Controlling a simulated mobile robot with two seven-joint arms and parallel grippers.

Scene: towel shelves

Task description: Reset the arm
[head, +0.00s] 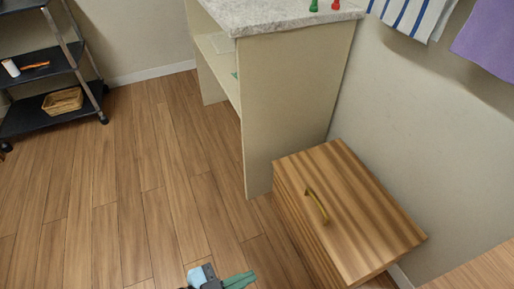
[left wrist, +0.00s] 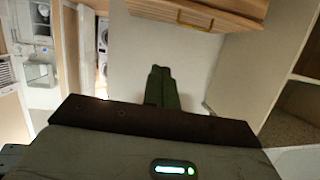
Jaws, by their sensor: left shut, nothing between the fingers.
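My left gripper (head: 236,281) shows at the bottom edge of the head view, low over the wood floor, with its green fingers pointing right. In the left wrist view its two green fingers (left wrist: 161,88) lie side by side, shut with nothing between them. The gripper is apart from the wooden box and touches nothing that I can see. My right gripper is in neither view.
A wooden box (head: 350,205) with a brass handle stands against the wall at right. A shelf unit with a stone top (head: 285,14) stands behind it. A black cart (head: 40,112) holds a wicker basket (head: 63,101). Towels (head: 412,14) hang upper right. The floor at left is clear.

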